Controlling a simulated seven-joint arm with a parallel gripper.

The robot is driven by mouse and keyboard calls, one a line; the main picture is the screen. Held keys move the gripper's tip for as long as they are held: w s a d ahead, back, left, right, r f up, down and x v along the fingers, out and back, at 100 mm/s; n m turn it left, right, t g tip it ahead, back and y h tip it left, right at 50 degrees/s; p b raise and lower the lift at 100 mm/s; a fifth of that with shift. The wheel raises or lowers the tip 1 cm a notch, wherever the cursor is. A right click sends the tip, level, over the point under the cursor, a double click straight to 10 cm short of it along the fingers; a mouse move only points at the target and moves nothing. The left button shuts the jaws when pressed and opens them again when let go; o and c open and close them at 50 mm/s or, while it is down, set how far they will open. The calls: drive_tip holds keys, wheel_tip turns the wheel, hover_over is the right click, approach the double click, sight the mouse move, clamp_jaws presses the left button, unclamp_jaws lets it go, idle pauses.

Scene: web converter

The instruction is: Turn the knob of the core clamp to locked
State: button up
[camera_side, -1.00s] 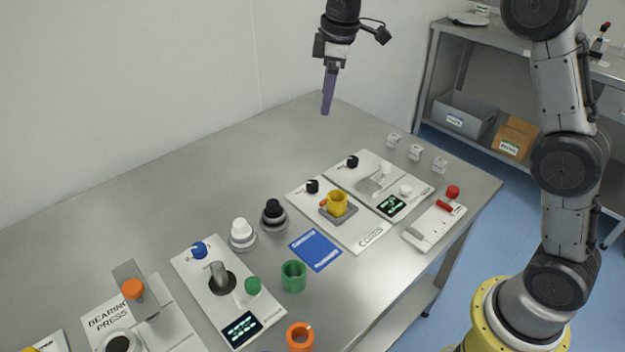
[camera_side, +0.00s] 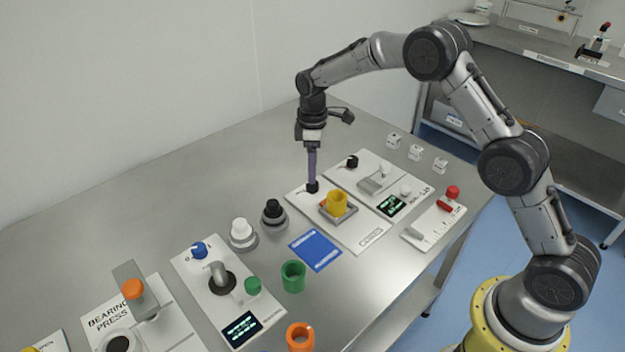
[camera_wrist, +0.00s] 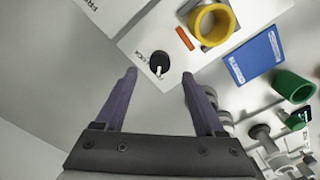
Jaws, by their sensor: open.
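The knob (camera_side: 312,187) is small and black, at the back-left of a white panel (camera_side: 366,238), which appears to be the core clamp. In the wrist view the knob (camera_wrist: 158,62) has a white pointer mark directed toward my gripper; the print beside it is too small to read surely. A yellow ring (camera_side: 337,202) sits on a grey block on the same panel. My gripper (camera_wrist: 159,75) points down with its purple fingers apart, the knob between or just beyond the tips. In the side view my gripper (camera_side: 312,180) is right at the knob; contact cannot be told.
Beside the panel are another white panel (camera_side: 352,178) with a black knob and a display, and a blue card (camera_side: 315,250). A black-topped piece (camera_side: 273,212), a white-topped piece (camera_side: 241,232) and a green ring (camera_side: 293,276) stand nearby. The table's back left is clear.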

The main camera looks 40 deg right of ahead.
sight(312, 186)
drive_tip(key=shift+f, duration=2.5)
clamp_jaws()
